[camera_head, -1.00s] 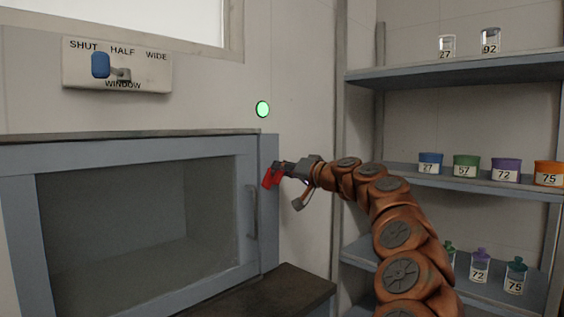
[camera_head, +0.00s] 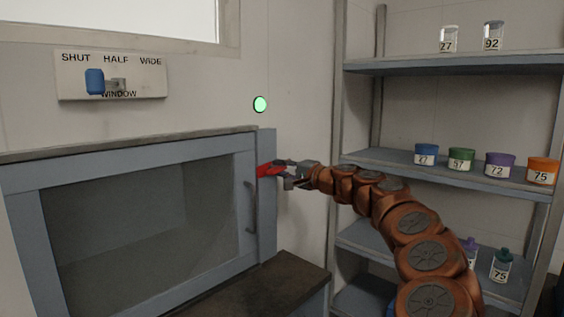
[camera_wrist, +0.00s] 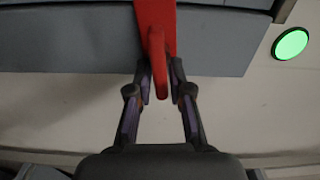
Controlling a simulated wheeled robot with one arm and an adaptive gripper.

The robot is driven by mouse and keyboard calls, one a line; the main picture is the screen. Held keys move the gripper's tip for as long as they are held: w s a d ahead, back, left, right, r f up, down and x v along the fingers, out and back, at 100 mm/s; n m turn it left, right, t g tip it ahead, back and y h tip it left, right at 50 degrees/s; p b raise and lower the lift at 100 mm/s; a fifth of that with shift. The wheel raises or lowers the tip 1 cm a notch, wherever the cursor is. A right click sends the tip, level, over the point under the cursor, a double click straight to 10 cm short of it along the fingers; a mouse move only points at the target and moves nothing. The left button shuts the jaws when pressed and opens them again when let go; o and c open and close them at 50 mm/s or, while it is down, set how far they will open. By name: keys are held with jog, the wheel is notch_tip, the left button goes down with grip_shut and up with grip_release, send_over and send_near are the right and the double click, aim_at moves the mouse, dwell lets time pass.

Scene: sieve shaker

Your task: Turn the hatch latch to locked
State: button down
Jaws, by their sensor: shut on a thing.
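The red hatch latch (camera_head: 269,170) sits on the right edge of the grey hatch frame. In the head view it now lies close to horizontal, its end toward my gripper (camera_head: 283,173). The wrist view shows the red latch (camera_wrist: 155,25) with its narrow end between the two fingers of my gripper (camera_wrist: 160,80). The fingers are shut on that end. The hatch door (camera_head: 140,215) has a dark glass pane and a vertical handle (camera_head: 250,207) and looks closed against its frame.
A round green light (camera_head: 260,104) glows on the wall above the latch. A window switch plate (camera_head: 140,84) with a blue knob (camera_head: 94,81) is at upper left. Shelves (camera_head: 450,65) with jars and coloured tubs stand at right. A dark ledge (camera_head: 285,280) juts out below the hatch.

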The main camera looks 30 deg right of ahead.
jog(key=shift+a+f+m+p, duration=0.1)
jog(key=shift+f+m+p, duration=0.2)
jog(key=shift+m, duration=0.1)
dwell(0.3)
jog(key=c, duration=1.2)
grip_release()
jog(key=shift+r, duration=0.15)
jog(key=v, duration=1.2)
jog(key=shift+r, duration=0.1)
